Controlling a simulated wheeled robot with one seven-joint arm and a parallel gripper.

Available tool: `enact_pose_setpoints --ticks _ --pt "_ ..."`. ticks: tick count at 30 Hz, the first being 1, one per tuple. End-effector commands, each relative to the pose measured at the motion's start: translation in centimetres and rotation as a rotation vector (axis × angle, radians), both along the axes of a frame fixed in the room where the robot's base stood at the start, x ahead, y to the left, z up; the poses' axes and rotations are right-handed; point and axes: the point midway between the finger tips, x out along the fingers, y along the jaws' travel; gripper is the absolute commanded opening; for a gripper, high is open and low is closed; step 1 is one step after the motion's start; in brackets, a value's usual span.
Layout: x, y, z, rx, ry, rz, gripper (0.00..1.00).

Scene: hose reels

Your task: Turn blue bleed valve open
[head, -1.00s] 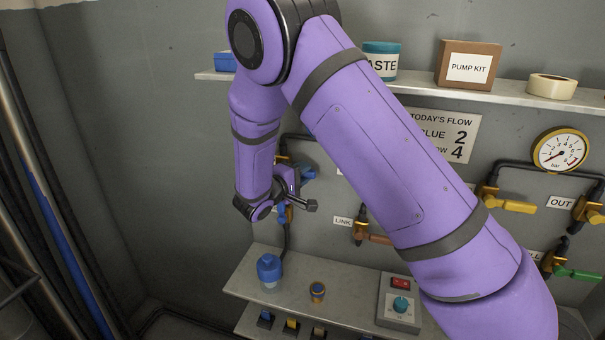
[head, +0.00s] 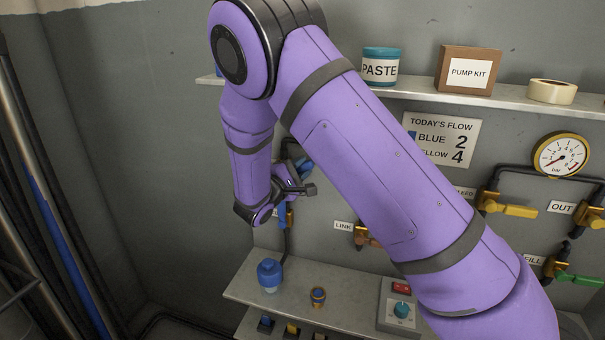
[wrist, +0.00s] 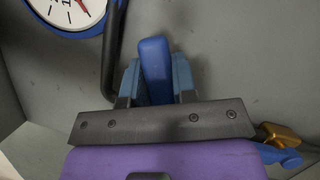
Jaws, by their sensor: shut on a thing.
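In the wrist view, my gripper (wrist: 157,62) has its two blue-grey fingers on either side of a bright blue valve handle (wrist: 154,58). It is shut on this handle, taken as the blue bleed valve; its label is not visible. The handle stands nearly upright in that view, leaning slightly. The valve body behind it is hidden by the gripper. In the head view, a blue part (head: 306,167) shows beside my wrist, and my arm hides most of the grip.
A blue-rimmed gauge (wrist: 72,12) and a black pipe (wrist: 111,50) are close to the fingers. Another blue handle (wrist: 280,155) on a brass body is at lower right. Below is a shelf (head: 340,288) with a blue-capped jar (head: 269,275) and a control box (head: 399,307).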

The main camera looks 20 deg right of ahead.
Motion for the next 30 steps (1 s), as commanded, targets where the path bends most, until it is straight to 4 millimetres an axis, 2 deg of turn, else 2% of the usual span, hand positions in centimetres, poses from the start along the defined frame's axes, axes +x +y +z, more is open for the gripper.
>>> enact_pose_setpoints --ticks 15,30 --pt "1.2 1.8 2.5 -0.400 0.290 0.001 0.00" --pt "2.8 4.0 3.6 -0.752 0.547 0.003 0.00"
